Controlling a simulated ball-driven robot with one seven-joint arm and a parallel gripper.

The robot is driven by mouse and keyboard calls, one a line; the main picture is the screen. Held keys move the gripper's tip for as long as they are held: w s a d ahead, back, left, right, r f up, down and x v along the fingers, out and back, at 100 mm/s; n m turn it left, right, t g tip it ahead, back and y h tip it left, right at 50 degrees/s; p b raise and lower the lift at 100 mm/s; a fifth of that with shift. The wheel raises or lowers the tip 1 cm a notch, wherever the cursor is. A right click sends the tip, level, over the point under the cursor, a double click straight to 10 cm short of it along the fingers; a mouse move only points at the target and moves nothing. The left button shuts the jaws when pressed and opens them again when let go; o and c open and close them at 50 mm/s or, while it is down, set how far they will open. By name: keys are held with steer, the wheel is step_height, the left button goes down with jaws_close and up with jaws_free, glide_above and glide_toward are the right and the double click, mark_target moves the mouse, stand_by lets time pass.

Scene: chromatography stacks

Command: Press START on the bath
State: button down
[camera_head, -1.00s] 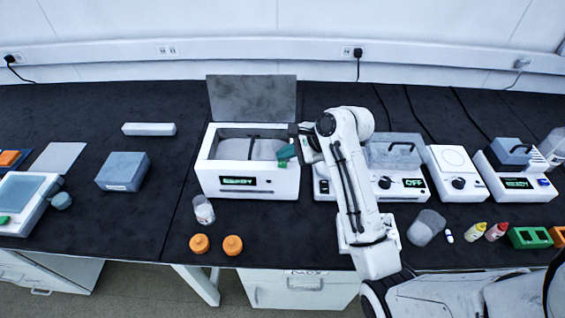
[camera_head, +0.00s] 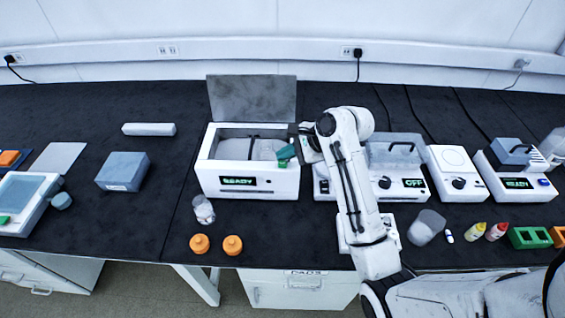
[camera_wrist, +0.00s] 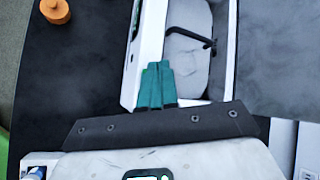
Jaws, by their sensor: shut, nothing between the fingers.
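The bath (camera_head: 215,180) is a white box with its grey lid (camera_head: 252,100) raised at the back. Its front display (camera_head: 238,181) reads READY in green. My gripper (camera_head: 286,153) is shut and empty, its teal fingers at the right end of the bath's front top rim. In the wrist view my gripper (camera_wrist: 157,66) lies over the bath's white rim (camera_wrist: 150,40), beside the open basin (camera_wrist: 188,65). I cannot tell whether the fingers touch the rim. A START button is not clearly visible; the fingers cover part of the bath's right front.
A device reading OFF (camera_head: 413,183) stands right of the bath, partly behind my arm. A clear jar (camera_head: 204,210) and two orange caps (camera_head: 199,243) (camera_head: 232,245) lie in front of the bath. A blue-grey box (camera_head: 122,171) is to the left, with clear bench between.

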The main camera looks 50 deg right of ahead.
mark_target(286, 165)
steer(key=shift+f+p, duration=0.5)
steer(key=shift+f, duration=0.35)
stand_by(0.9)
steer(key=shift+r, duration=0.1)
steer(key=shift+r+p, duration=0.75)
steer(key=shift+p, duration=0.55)
steer(key=shift+r, duration=0.15)
step_height(286, 165, up, 2)
steer(key=p, duration=0.3)
steer(key=shift+r, duration=1.35)
